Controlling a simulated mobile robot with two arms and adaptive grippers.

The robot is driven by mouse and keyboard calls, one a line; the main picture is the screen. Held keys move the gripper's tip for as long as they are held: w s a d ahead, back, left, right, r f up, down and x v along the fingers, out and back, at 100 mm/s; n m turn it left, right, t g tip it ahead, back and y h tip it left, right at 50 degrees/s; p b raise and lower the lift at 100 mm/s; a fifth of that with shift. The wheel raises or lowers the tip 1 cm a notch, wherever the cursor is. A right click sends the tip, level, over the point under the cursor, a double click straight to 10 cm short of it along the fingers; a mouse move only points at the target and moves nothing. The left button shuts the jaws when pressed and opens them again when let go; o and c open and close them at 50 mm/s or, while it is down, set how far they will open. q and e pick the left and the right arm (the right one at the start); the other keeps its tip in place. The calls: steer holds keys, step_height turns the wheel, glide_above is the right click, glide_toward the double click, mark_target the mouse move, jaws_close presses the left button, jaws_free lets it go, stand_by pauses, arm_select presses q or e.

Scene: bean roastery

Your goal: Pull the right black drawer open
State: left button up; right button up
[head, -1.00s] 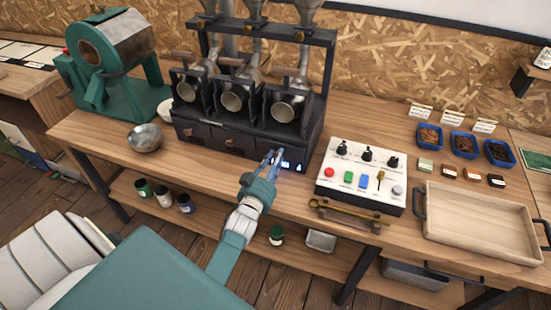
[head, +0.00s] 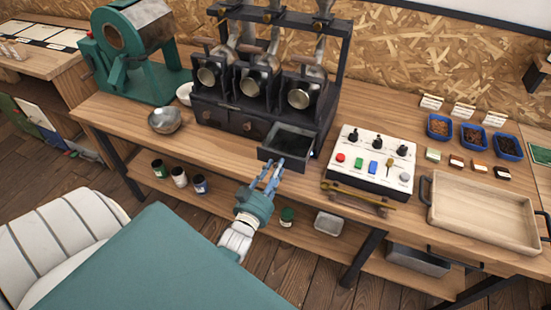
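The right black drawer (head: 290,141) is pulled out of the base of the black sample roaster (head: 268,95). Its inside shows and looks empty. The two drawers to its left are shut, each with a small knob. My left gripper (head: 274,167) is in front of the open drawer, with its blue fingers pointing at the drawer front. The fingers stand apart with a gap between them, and one tip overlaps the drawer front. The drawer's knob is hidden behind the fingertips. I cannot tell whether they touch it. My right gripper is not in view.
A white control box (head: 370,162) with buttons stands just right of the drawer. A metal bowl (head: 165,121) and a green roaster (head: 138,55) are at left. A wooden tray (head: 482,213) and blue bean trays are at right. Jars (head: 179,177) stand on the lower shelf.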

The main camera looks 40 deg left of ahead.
arm_select(q)
steer(key=shift+o, duration=0.9)
steer(key=shift+r, duration=0.1)
steer(key=v, duration=1.2)
steer(key=shift+s, duration=0.15)
steer(key=s+d+f+m+g+h+b, duration=0.1)
steer(key=s+d+f+g, duration=0.25)
steer(key=f, duration=0.75)
steer(key=s+d+f+m+g+h+b, duration=0.15)
steer(key=d+f, duration=0.25)
steer(key=f, duration=0.7)
steer(key=s+d+f+g+h, duration=0.2)
steer(key=s+d+f+g, duration=0.15)
steer(key=f, duration=0.65)
steer(key=s+f+m+g, duration=0.1)
steer(key=s+f+g, duration=0.3)
steer(key=s+f, duration=0.4)
steer(key=s+a+f+m+g+b, duration=0.1)
steer(key=s+f+g, duration=0.3)
steer(key=s+f, duration=0.5)
steer(key=s, duration=0.7)
steer(key=shift+s+a+m, duration=0.2)
steer(key=shift+a+m, duration=0.1)
steer(key=shift+m, duration=0.05)
